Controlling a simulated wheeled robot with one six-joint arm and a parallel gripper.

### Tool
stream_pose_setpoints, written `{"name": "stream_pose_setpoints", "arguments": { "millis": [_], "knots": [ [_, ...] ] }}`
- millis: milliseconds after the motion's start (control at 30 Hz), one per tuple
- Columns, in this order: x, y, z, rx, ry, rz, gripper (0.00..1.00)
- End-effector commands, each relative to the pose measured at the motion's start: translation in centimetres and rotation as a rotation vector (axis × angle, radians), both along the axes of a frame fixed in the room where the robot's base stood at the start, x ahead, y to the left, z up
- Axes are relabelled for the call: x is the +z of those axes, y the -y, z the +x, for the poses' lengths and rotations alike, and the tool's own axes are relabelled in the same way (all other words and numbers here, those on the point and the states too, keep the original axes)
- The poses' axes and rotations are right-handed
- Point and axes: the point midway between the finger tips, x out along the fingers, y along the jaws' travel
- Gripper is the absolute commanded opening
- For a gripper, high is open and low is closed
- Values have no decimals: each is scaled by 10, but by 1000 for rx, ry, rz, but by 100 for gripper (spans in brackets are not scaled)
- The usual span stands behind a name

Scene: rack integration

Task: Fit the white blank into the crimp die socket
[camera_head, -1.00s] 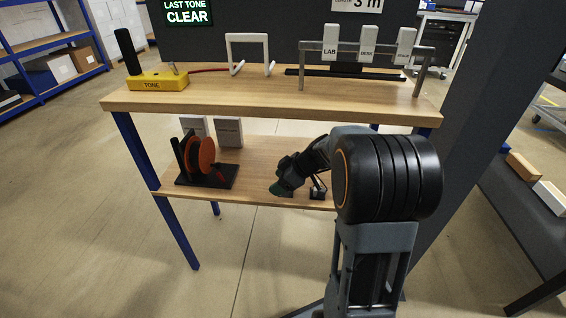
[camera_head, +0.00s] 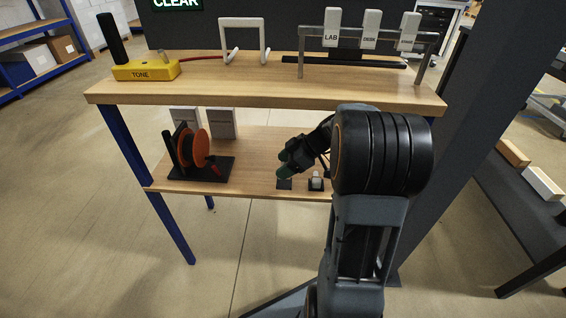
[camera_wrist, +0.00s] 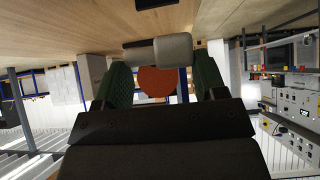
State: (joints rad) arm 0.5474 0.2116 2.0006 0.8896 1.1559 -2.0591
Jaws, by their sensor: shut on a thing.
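My gripper (camera_head: 284,164), with dark green fingers, is above the front of the lower shelf (camera_head: 258,150). In the wrist view, my gripper (camera_wrist: 163,78) is shut on the white blank (camera_wrist: 172,50), a pale block with a narrower end pointing left. The blank is hidden behind my gripper in the head view. A small black block (camera_head: 284,184) stands on the shelf just below my fingers, apart from them. To its right, another black block (camera_head: 316,185) carries a small whitish piece (camera_head: 316,175). I cannot tell which block is the crimp die socket.
An orange cable reel (camera_head: 194,148) on a black stand is left on the lower shelf, before two grey boxes. The upper shelf (camera_head: 230,88) above my gripper holds a yellow TONE unit (camera_head: 146,70), a white frame and a rail with white tags.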

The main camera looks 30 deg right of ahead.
Motion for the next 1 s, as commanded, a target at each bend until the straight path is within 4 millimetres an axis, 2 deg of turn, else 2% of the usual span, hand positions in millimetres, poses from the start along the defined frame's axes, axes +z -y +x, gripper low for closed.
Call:
{"name": "stream_pose_setpoints", "arguments": {
  "millis": [33, 167, 1000],
  "knots": [
    [12, 7, 7, -8, 27, -13, 42],
    [9, 8, 7, -8, 26, -11, 42],
    [-40, 0, 6, 0, 21, -19, 42]
  ]
}}
